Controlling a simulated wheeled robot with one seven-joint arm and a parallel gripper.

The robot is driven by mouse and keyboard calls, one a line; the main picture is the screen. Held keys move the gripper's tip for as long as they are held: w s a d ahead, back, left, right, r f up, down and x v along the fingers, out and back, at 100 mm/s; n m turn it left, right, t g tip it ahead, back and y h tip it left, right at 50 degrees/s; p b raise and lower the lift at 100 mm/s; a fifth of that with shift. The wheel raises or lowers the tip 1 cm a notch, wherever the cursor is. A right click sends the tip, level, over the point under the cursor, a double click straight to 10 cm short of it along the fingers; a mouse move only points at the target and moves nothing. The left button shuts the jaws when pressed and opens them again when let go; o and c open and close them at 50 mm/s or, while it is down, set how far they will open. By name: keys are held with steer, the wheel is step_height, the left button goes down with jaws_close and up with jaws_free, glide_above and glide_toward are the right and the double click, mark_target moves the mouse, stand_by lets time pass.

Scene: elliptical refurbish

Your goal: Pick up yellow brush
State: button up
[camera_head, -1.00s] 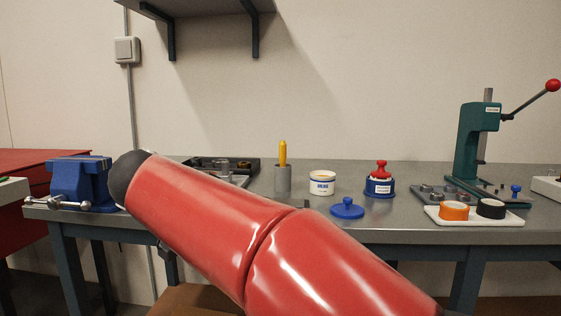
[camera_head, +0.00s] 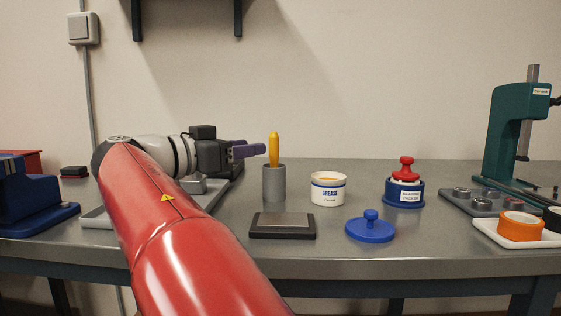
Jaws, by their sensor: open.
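The yellow brush (camera_head: 273,148) stands upright in a grey cylindrical holder (camera_head: 274,184) on the metal workbench. Only its yellow handle shows; its lower end is hidden inside the holder. My gripper (camera_head: 260,150) is just left of the handle, at about handle height, with its purple fingers pointing right toward it. The fingers are open and hold nothing that I can see. I cannot tell from this view whether they are in front of or behind the handle, or touching it.
A white grease tub (camera_head: 328,189) stands right of the holder, with a blue lid (camera_head: 370,228) in front. A dark flat block (camera_head: 283,225) lies before the holder. A blue container with a red knob (camera_head: 404,184) is further right. A blue vise (camera_head: 30,200) stands at left.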

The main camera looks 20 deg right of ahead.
mark_target(270, 139)
steer(key=x, duration=0.2)
steer(key=p+x, duration=0.1)
steer(key=x, duration=0.1)
steer(key=r+x, duration=0.1)
steer(key=x, duration=0.1)
steer(key=shift+w+d+p, duration=0.1)
steer(key=shift+d+p, duration=0.2)
steer(key=shift+w+d+f, duration=0.1)
steer(key=shift+w+d, duration=0.15)
steer(key=shift+d, duration=0.2)
jaws_close()
